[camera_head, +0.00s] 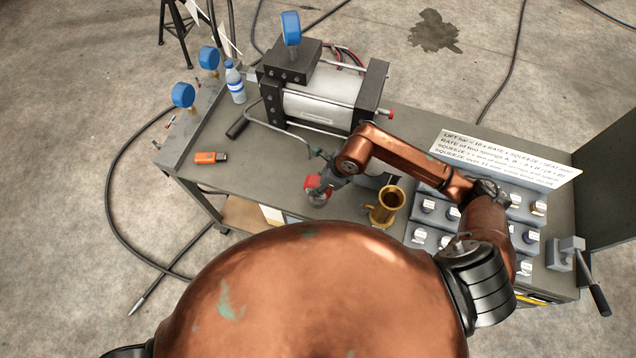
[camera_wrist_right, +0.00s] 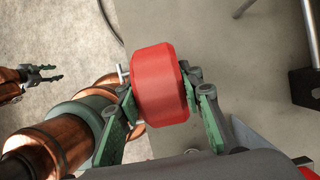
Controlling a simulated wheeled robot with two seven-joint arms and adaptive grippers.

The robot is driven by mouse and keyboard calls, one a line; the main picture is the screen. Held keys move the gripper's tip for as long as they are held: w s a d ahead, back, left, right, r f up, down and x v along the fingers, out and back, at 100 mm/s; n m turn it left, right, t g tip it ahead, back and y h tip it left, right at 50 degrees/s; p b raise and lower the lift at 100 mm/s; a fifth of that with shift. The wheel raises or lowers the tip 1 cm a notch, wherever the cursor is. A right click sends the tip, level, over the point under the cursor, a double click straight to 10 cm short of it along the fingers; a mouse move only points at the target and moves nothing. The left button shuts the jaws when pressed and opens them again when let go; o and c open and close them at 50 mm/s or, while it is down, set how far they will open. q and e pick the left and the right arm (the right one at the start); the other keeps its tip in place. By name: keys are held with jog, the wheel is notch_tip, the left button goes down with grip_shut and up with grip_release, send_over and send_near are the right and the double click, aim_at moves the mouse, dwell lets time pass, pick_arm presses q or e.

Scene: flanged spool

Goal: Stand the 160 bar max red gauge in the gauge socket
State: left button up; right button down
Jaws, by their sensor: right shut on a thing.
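The red gauge (camera_head: 313,182) is held over the near part of the bench, left of the brass flanged spool. My right gripper (camera_head: 324,183) is shut on it. In the right wrist view the red gauge (camera_wrist_right: 160,88) sits between the two green fingers of my right gripper (camera_wrist_right: 160,105). Its dial face and 160 bar marking cannot be read. A round grey shape shows just under the gauge in the head view; I cannot tell whether it is the gauge socket. My left gripper (camera_wrist_right: 48,75) shows at the left of the right wrist view, fingers apart and empty.
The brass spool (camera_head: 384,207) stands close right of the gauge. A pump (camera_head: 320,95) with a blue gauge (camera_head: 291,28) fills the back. Two more blue gauges, a bottle (camera_head: 235,82) and an orange item (camera_head: 211,158) are left. Trays of labelled parts (camera_head: 430,208) and a sign (camera_head: 505,160) are right.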

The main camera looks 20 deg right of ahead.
jog(key=shift+f, duration=0.1)
jog(key=c, duration=1.3)
grip_release()
jog(key=shift+r, duration=0.3)
jog(key=b+v, duration=0.2)
jog(key=v, duration=0.9)
jog(key=shift+s+d+r+b, duration=0.1)
jog(key=shift+r+b, duration=0.25)
